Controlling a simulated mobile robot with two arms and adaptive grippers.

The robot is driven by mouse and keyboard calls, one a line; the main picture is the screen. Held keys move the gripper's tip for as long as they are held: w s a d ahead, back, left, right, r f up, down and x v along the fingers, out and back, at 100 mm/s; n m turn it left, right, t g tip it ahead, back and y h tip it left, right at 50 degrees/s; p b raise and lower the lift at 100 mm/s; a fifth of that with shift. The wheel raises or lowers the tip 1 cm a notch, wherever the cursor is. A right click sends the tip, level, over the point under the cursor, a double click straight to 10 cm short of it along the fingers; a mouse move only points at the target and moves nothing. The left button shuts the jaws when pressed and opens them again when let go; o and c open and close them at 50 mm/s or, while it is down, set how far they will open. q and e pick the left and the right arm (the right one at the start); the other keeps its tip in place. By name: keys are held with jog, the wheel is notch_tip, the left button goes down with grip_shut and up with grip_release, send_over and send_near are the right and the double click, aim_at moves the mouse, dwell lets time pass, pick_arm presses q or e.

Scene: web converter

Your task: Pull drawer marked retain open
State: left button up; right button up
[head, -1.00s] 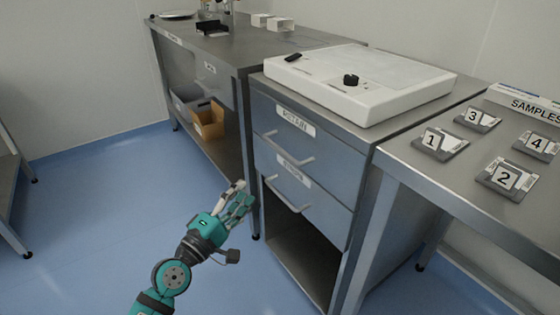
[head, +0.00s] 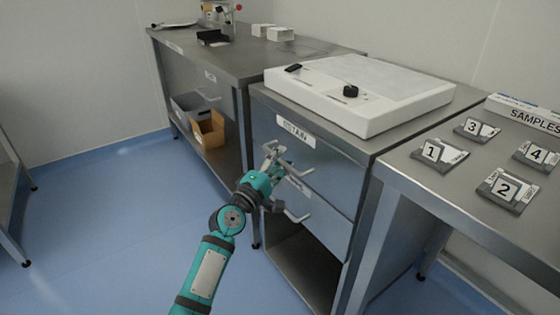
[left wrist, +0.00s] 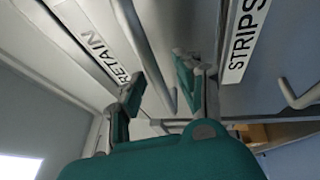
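The drawer marked RETAIN (head: 330,165) is the upper drawer of the grey metal cabinet and looks shut. Its label (head: 296,133) also shows in the left wrist view (left wrist: 95,42). My left gripper (head: 272,153) is in front of this drawer, partly hiding its bar handle (head: 300,173). In the left wrist view the handle (left wrist: 146,55) runs between the two spread fingers (left wrist: 158,92). The gripper is open, and I cannot tell whether a finger touches the handle. My right gripper is not in view.
A lower drawer with a STRIPS label (left wrist: 244,42) has its own handle (head: 297,216) just below. A white device (head: 385,90) stands on the cabinet. A table with numbered sample packs (head: 445,151) is at the right. The floor (head: 110,230) at the left is clear.

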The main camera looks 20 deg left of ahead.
pick_arm(q)
jog(key=shift+w, duration=0.1)
grip_shut()
dwell(0.5)
